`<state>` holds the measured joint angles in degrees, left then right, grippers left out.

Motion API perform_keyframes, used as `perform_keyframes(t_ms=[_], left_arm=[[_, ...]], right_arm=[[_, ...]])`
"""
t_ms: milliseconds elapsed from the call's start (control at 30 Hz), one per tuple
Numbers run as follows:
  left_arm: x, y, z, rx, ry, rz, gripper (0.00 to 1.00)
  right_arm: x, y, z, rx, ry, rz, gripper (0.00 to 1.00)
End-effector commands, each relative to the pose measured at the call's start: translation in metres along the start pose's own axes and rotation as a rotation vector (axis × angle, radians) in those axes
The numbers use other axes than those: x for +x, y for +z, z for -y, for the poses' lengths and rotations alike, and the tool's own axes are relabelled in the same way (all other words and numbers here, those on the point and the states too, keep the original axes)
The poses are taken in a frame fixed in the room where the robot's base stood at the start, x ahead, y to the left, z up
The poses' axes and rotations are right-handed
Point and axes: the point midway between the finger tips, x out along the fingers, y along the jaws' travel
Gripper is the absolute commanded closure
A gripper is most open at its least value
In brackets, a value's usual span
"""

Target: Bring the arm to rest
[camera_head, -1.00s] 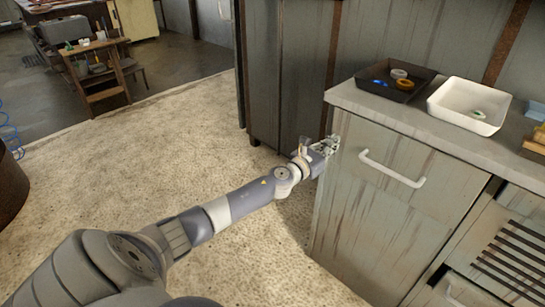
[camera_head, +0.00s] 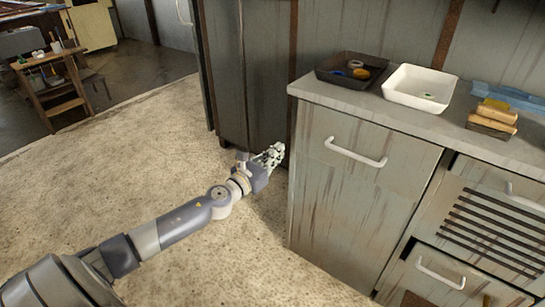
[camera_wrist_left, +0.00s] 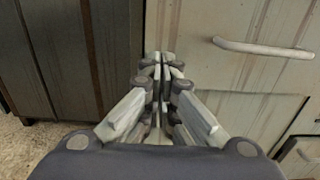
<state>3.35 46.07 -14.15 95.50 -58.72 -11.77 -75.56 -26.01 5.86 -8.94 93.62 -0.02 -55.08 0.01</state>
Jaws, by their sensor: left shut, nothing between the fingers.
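My left arm reaches in from the lower left of the head view. Its gripper (camera_head: 276,152) is beside the left end of the grey cabinet (camera_head: 330,215), below the counter top and in front of the dark locker. In the left wrist view the gripper's fingers (camera_wrist_left: 160,62) are together, with nothing between them. The cabinet front and a white drawer handle (camera_wrist_left: 265,48) show beyond the fingers. Whether the fingertips touch the cabinet I cannot tell. My right gripper is in neither view.
On the counter (camera_head: 440,122) stand a black tray (camera_head: 335,80) with small rings, a white tray (camera_head: 395,97) and a stack of yellowish blocks (camera_head: 494,117). The dark locker (camera_head: 245,70) stands behind the gripper. The floor (camera_head: 110,170) to the left is clear.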

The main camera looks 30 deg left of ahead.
Motion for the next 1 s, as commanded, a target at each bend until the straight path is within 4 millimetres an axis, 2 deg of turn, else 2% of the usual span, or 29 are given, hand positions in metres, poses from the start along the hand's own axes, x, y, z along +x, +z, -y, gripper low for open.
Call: perform_keyframes(t_ms=[200,433,533,567,667,767,800,867,900,1000], left_arm=[[-0.015,0.000,0.000,0.001,0.001,0.000,1.00],[-0.017,-0.001,0.000,-0.007,0.003,-0.001,1.00],[-0.022,-0.018,0.000,-0.119,0.035,-0.021,1.00],[-0.025,-0.028,-0.001,-0.189,0.058,-0.033,1.00],[-0.044,-0.079,-0.002,-0.524,0.180,-0.087,1.00],[-0.076,-0.146,0.002,-0.923,0.363,-0.144,1.00],[-0.092,-0.172,0.006,-1.071,0.444,-0.163,1.00],[-0.117,-0.210,0.015,-1.277,0.571,-0.187,1.00],[-0.134,-0.234,0.023,-1.405,0.658,-0.200,1.00],[-0.181,-0.289,0.049,-1.689,0.888,-0.222,1.00]], right_arm=[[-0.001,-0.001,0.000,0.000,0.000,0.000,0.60],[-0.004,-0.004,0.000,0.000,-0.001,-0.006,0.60],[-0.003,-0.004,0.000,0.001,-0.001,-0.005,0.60],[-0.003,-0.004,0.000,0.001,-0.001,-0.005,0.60],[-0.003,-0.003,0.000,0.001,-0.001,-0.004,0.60],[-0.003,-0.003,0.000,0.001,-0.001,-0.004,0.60],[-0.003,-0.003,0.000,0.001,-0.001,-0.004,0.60],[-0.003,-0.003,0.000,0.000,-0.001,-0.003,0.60],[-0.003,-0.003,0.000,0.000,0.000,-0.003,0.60],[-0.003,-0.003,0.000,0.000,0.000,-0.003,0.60]])
